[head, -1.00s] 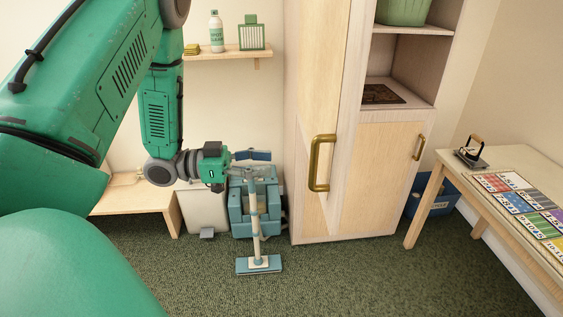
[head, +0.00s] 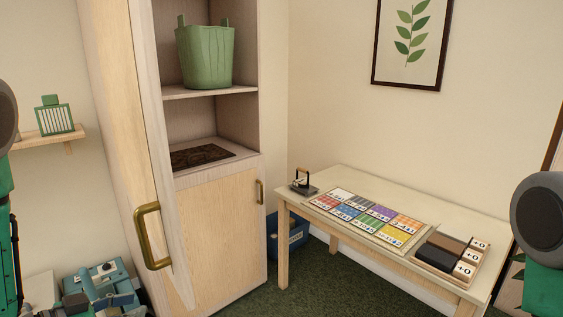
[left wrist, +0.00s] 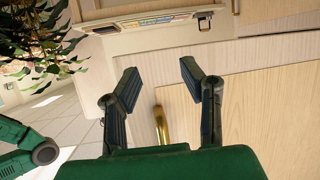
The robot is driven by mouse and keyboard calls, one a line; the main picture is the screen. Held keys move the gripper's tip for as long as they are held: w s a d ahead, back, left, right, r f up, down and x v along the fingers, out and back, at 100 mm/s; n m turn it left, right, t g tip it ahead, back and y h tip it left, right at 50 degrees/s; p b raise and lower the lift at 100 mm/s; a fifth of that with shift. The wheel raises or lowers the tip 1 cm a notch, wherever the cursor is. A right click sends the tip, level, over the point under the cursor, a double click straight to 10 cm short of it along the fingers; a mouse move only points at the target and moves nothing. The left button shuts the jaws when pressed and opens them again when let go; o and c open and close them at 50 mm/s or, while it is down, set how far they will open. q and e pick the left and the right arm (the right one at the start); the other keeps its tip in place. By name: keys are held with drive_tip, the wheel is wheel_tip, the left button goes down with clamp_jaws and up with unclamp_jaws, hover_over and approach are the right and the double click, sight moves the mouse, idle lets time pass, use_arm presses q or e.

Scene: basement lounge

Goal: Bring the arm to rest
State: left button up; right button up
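My left gripper (left wrist: 156,84) is open in the left wrist view, its two dark fingers apart with nothing between them. A brass handle (left wrist: 161,125) on a pale wood surface shows beyond the fingers; I see no contact. In the head view, the left gripper (head: 118,299) is low at the left edge, in front of a blue-teal vacuum cleaner (head: 104,272), and hard to separate from it. Part of my right arm (head: 541,220) shows at the right edge.
A tall cabinet (head: 222,225) has its tall door ajar, with a brass handle (head: 149,236). A blue bin (head: 290,235) stands behind the table leg.

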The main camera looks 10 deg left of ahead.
use_arm(q)
drive_tip(key=s+d+f+n+g+y+b, duration=0.1)
drive_tip(key=s+d+f+g+y, duration=0.1)
drive_tip(key=f, duration=0.5)
drive_tip(key=s+d+f+n+g+y+b, duration=0.1)
drive_tip(key=s+d+f+y+b, duration=0.1)
drive_tip(key=f, duration=0.5)
drive_tip(key=s+d+f+n+g+y+b, duration=0.1)
drive_tip(key=s+f+g, duration=0.3)
drive_tip(key=s, duration=0.5)
drive_tip(key=s+d+f+n+g+y+b, duration=0.2)
drive_tip(key=s+d+f+g+b, duration=0.1)
drive_tip(key=s+f, duration=0.6)
drive_tip(key=shift+s+d+f+g, duration=0.15)
drive_tip(key=shift+s+d+g, duration=0.3)
drive_tip(key=shift+s+g, duration=0.15)
use_arm(e)
wheel_tip(320, 180, down, 9)
drive_tip(key=shift+r, duration=0.15)
drive_tip(key=shift+d, duration=0.1)
